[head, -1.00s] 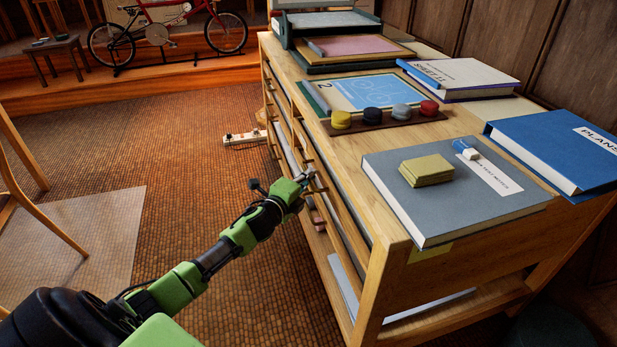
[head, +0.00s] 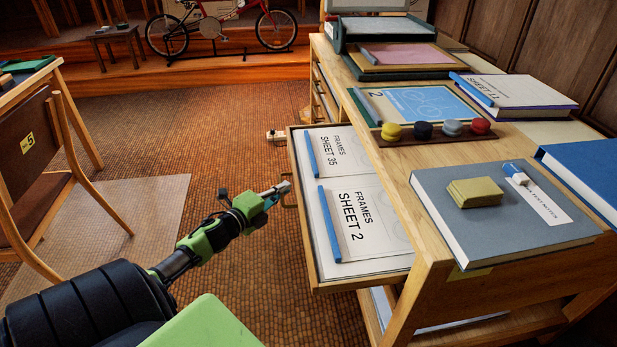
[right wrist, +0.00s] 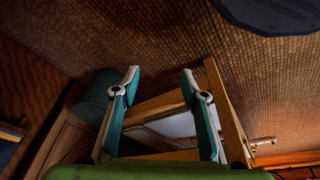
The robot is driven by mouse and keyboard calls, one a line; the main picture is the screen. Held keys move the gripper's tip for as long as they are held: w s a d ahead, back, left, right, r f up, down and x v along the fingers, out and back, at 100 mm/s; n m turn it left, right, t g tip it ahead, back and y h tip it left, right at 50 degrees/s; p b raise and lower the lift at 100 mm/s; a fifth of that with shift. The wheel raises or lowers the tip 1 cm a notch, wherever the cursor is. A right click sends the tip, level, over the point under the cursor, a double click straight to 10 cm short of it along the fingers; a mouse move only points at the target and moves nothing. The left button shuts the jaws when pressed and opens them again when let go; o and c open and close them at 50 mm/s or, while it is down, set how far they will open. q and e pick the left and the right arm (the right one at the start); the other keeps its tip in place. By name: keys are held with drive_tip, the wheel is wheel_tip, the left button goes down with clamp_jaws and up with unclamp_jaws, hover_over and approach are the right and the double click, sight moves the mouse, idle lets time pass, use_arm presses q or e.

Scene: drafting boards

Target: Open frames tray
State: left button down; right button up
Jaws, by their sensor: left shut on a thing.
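The frames tray (head: 343,273) is a shallow wooden drawer, drawn out to the left from the side of the wooden cabinet (head: 500,272). White sheets with blue edge strips lie in it, labelled FRAMES SHEET 35 (head: 345,150) and FRAMES SHEET 2 (head: 364,217). My left gripper (head: 284,188) is shut on the handle (head: 288,196) at the tray's front; its fingertips partly hide the handle. My right gripper (right wrist: 160,78) shows only in the right wrist view. Its two fingers are apart with nothing between them.
Books, a yellow pad (head: 474,192) and a rack of coloured discs (head: 435,133) lie on the cabinet top. A wooden chair (head: 35,170) stands at the left.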

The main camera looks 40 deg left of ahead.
use_arm(q)
drive_tip(key=s+a, duration=0.7)
drive_tip(key=s, duration=0.1)
drive_tip(key=shift+s+a+p, duration=0.15)
drive_tip(key=shift+s+p, duration=0.25)
use_arm(e)
wheel_tip(320, 180, down, 4)
drive_tip(key=shift+f, duration=0.1)
use_arm(q)
drive_tip(key=shift+f, duration=0.1)
drive_tip(key=c, duration=2.2)
unclamp_jaws()
drive_tip(key=shift+o, duration=0.2)
drive_tip(key=s+d+r, duration=0.1)
drive_tip(key=s, duration=1)
drive_tip(key=shift+s+r, duration=0.4)
